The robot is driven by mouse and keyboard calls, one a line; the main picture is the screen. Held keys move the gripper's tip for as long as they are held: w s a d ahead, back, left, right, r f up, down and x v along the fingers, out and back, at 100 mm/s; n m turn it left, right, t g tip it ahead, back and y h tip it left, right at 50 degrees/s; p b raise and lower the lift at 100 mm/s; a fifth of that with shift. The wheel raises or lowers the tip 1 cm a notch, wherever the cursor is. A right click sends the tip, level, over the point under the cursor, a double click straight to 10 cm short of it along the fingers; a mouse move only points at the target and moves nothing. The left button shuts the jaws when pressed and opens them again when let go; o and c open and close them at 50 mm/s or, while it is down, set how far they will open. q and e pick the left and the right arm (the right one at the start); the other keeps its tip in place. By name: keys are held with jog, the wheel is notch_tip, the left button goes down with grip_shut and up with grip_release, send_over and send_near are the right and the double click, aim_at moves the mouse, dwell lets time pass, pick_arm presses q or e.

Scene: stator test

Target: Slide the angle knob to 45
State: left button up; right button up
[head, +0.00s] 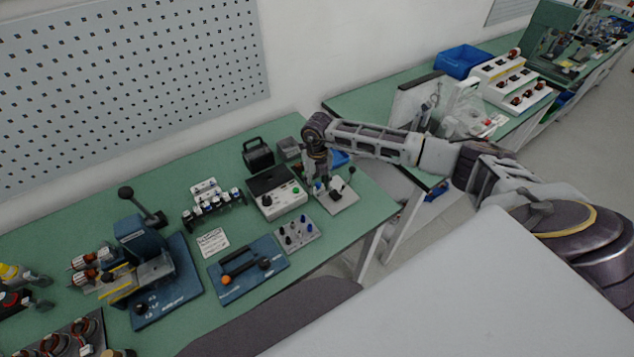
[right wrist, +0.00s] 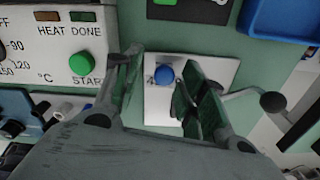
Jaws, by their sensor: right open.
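The angle knob is a blue ball (right wrist: 164,75) on a white plate (right wrist: 215,70) in the right wrist view. A printed label beginning with 4 is beside it, partly covered by the knob. In the head view the plate (head: 343,203) is near the right end of the green bench, partly hidden by my right arm. My right gripper (head: 319,178) reaches down over the plate's left part. In the right wrist view its open fingers (right wrist: 160,68) lie on either side of the knob; contact cannot be told. My left gripper is not in view.
A lever with a black ball (right wrist: 272,101) stands right of the knob. A white heater box with a green START button (right wrist: 84,63) is close on the left. A blue bin (right wrist: 284,25) is at the upper right. A blue plate with a black handle (head: 246,272) lies farther left.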

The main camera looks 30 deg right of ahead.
aim_at(317, 184)
jog(key=shift+r, duration=0.1)
notch_tip(317, 184, up, 12)
dwell(0.7)
jog(key=shift+a, duration=0.1)
dwell(0.5)
